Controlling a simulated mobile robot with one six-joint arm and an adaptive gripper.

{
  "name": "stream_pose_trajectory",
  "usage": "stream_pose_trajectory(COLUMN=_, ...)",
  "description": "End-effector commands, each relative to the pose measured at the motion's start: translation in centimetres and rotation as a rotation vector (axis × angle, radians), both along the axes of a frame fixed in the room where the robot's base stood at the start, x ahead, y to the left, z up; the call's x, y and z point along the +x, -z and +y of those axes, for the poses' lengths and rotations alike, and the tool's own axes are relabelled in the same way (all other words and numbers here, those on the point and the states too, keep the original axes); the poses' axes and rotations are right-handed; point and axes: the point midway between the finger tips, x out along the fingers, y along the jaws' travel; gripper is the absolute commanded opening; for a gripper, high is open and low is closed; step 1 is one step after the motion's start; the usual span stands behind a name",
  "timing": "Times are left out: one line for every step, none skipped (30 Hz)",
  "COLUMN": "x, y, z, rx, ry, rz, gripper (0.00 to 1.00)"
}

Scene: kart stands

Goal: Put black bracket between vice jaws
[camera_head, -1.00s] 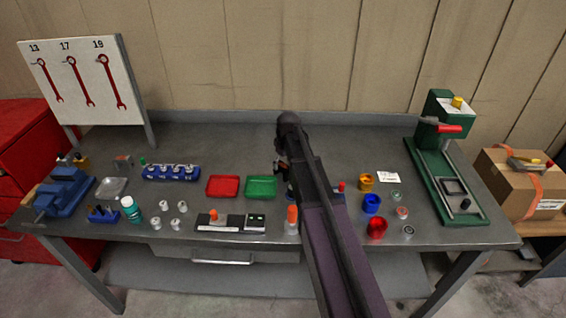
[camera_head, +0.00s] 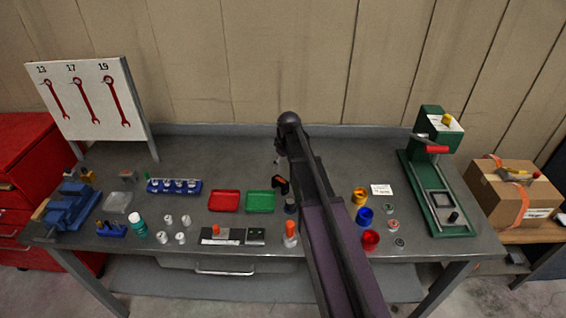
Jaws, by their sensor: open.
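The blue vice (camera_head: 72,206) stands at the left end of the grey workbench, below the wrench board. Its jaws are too small to judge the gap. My arm reaches up from the bottom over the middle of the bench and bends down at the wrist. My gripper (camera_head: 281,185) shows as a small dark shape with a little orange, just right of the green tray and far to the right of the vice. It is open. I cannot pick out the black bracket for certain; my arm hides part of the bench.
A red tray (camera_head: 224,200) and a green tray (camera_head: 260,202) lie mid-bench. A blue socket rack (camera_head: 174,187), a teal bottle (camera_head: 140,226) and several small metal parts stand between vice and trays. Coloured cups (camera_head: 365,217) and a green press (camera_head: 436,190) are at right.

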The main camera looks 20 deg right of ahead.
Motion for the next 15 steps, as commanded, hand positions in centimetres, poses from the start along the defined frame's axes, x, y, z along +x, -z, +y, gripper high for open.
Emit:
stream_pose_trajectory(x=-0.07, y=-0.75, z=-0.04, rx=0.0, ry=0.0, rz=0.0, gripper=0.82)
stream_pose_trajectory(x=-0.1, y=-0.91, z=-0.05, rx=0.0, ry=0.0, rz=0.0, gripper=0.82)
stream_pose_trajectory(x=-0.13, y=-1.11, z=-0.07, rx=0.0, ry=0.0, rz=0.0, gripper=0.82)
stream_pose_trajectory(x=-0.15, y=-1.24, z=-0.07, rx=0.0, ry=0.0, rz=0.0, gripper=0.82)
stream_pose_trajectory(x=-0.17, y=-1.36, z=-0.1, rx=0.0, ry=0.0, rz=0.0, gripper=0.82)
stream_pose_trajectory(x=-0.19, y=-1.47, z=-0.1, rx=0.0, ry=0.0, rz=0.0, gripper=0.82)
stream_pose_trajectory(x=-0.21, y=-1.55, z=-0.11, rx=0.0, ry=0.0, rz=0.0, gripper=0.82)
stream_pose_trajectory(x=-0.21, y=-1.61, z=-0.12, rx=0.0, ry=0.0, rz=0.0, gripper=0.82)
stream_pose_trajectory(x=-0.23, y=-1.67, z=-0.13, rx=0.0, ry=0.0, rz=0.0, gripper=0.82)
stream_pose_trajectory(x=-0.23, y=-1.7, z=-0.13, rx=0.0, ry=0.0, rz=0.0, gripper=0.82)
stream_pose_trajectory(x=-0.23, y=-1.72, z=-0.14, rx=0.0, ry=0.0, rz=0.0, gripper=0.82)
stream_pose_trajectory(x=-0.23, y=-1.73, z=-0.14, rx=0.0, ry=0.0, rz=0.0, gripper=0.82)
stream_pose_trajectory(x=-0.24, y=-1.73, z=-0.14, rx=0.0, ry=0.0, rz=0.0, gripper=0.82)
stream_pose_trajectory(x=-0.24, y=-1.72, z=-0.14, rx=0.0, ry=0.0, rz=0.0, gripper=0.82)
stream_pose_trajectory(x=-0.24, y=-1.71, z=-0.15, rx=0.0, ry=0.0, rz=0.0, gripper=0.82)
